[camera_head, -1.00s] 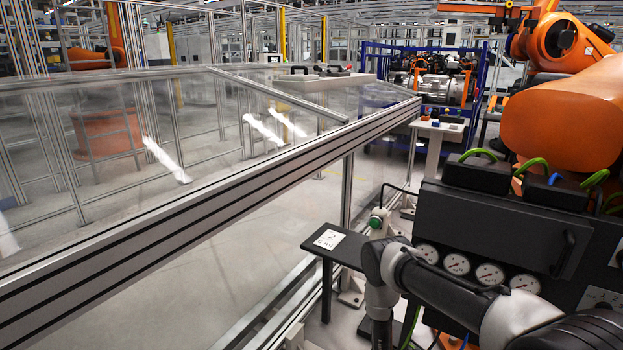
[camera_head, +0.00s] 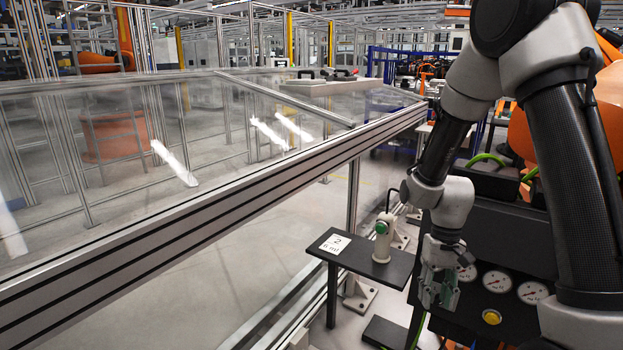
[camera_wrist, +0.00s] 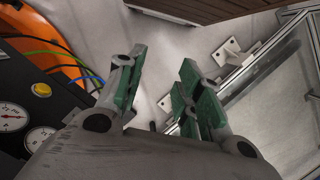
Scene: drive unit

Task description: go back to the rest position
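My gripper (camera_head: 438,292) hangs at the lower right in the head view, pointing down beside the black gauge panel. In the wrist view my gripper (camera_wrist: 160,95) shows its green-lined fingers spread apart, with nothing between them. My arm is bent, rising on the right side of the head view with its forearm slanting down to the wrist. The gripper is to the right of a small black stand and lower than its top.
The black panel with gauges (camera_head: 498,281) and a yellow button (camera_head: 491,317) is close by. A clear-walled fence (camera_head: 200,205) runs along the left.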

